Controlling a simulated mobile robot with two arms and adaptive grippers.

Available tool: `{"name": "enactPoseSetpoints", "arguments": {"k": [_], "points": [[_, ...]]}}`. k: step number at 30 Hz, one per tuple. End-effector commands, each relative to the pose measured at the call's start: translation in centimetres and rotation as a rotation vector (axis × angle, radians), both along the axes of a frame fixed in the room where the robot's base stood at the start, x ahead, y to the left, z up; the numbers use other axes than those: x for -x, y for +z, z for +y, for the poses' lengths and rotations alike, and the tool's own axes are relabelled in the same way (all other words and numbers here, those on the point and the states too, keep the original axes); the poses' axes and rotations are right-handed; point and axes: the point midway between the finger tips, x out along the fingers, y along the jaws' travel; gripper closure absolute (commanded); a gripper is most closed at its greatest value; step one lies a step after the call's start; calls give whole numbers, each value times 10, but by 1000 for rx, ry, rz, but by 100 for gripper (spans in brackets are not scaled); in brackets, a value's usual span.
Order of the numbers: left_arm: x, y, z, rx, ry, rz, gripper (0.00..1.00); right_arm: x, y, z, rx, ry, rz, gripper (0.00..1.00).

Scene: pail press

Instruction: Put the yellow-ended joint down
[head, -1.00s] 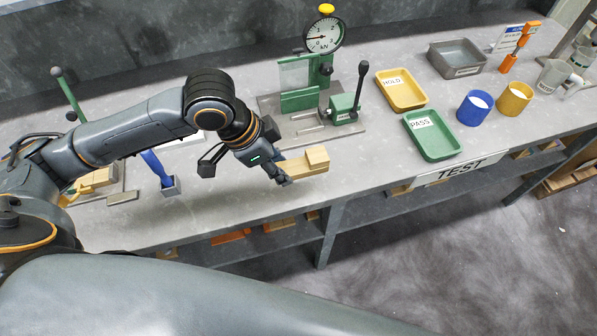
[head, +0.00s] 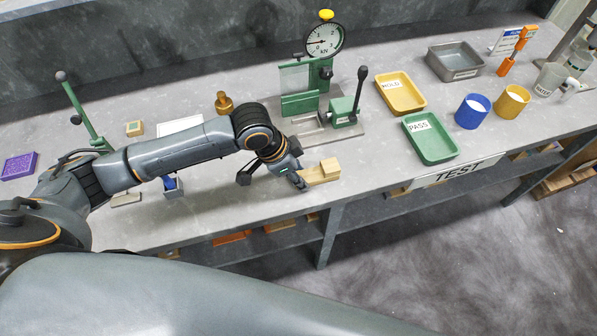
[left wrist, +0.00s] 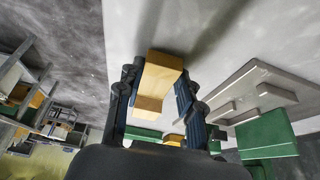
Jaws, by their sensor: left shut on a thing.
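The joint (head: 323,171) is a pale yellow-tan wooden piece with a stepped shape. My left gripper (head: 302,181) is shut on it in the head view, near the front edge of the bench and in front of the press. In the left wrist view the joint (left wrist: 161,75) sits between the two dark fingers of the left gripper (left wrist: 156,97). I cannot tell whether the joint touches the bench top or hangs just above it. A separately coloured end is not clear. My right gripper is not in view.
The press with its dial gauge (head: 323,40) stands behind the joint. Bench top (head: 365,172) between joint and PASS tray is bare.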

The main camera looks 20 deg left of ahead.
Motion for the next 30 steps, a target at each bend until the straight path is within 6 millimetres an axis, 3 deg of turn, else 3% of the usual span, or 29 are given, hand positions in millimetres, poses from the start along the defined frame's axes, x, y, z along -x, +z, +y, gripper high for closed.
{"name": "enactPoseSetpoints", "arguments": {"k": [3, 4, 7, 20, 30], "points": [[0, -2, 0, 0, 1, 0, 95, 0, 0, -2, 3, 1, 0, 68], [0, -3, 0, 0, 0, 0, 61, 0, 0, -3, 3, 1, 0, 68], [0, -2, 0, 0, 0, 0, 41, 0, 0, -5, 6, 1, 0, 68], [0, 7, 2, 1, 1, -3, 41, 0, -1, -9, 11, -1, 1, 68], [15, 70, 24, 0, 2, -4, 41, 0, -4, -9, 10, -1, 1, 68]]}}
